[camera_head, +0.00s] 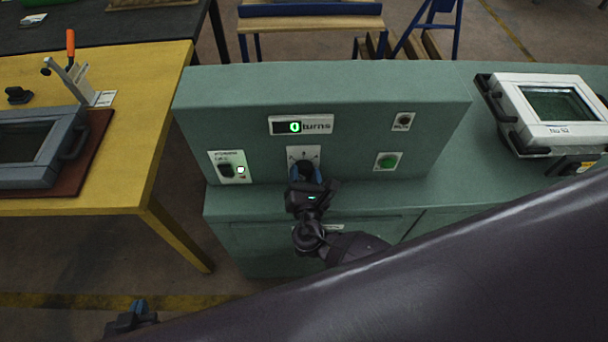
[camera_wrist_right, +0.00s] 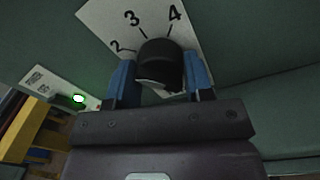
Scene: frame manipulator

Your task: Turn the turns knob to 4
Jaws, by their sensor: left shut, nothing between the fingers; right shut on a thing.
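The turns knob (camera_wrist_right: 160,60) is black and sits on a white dial plate (camera_wrist_right: 112,18) with the figures 2, 3 and 4 showing in the right wrist view. My right gripper (camera_wrist_right: 160,82) is shut on the knob, one blue finger on each side. Which figure the knob points at I cannot tell. In the head view my right gripper (camera_head: 308,178) is at the panel and largely covers the knob. The display (camera_head: 295,127) labelled "turns" shows a green 0. My left gripper (camera_head: 137,308) is shut and empty at the bottom left, away from the panel.
The green panel also bears a lit power switch plate (camera_head: 230,167), a green button (camera_head: 388,161) and a small dark control (camera_head: 403,121). A white frame (camera_head: 545,88) lies on the right bench. A yellow table (camera_head: 135,90) stands left. My dark arm link crosses the lower right.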

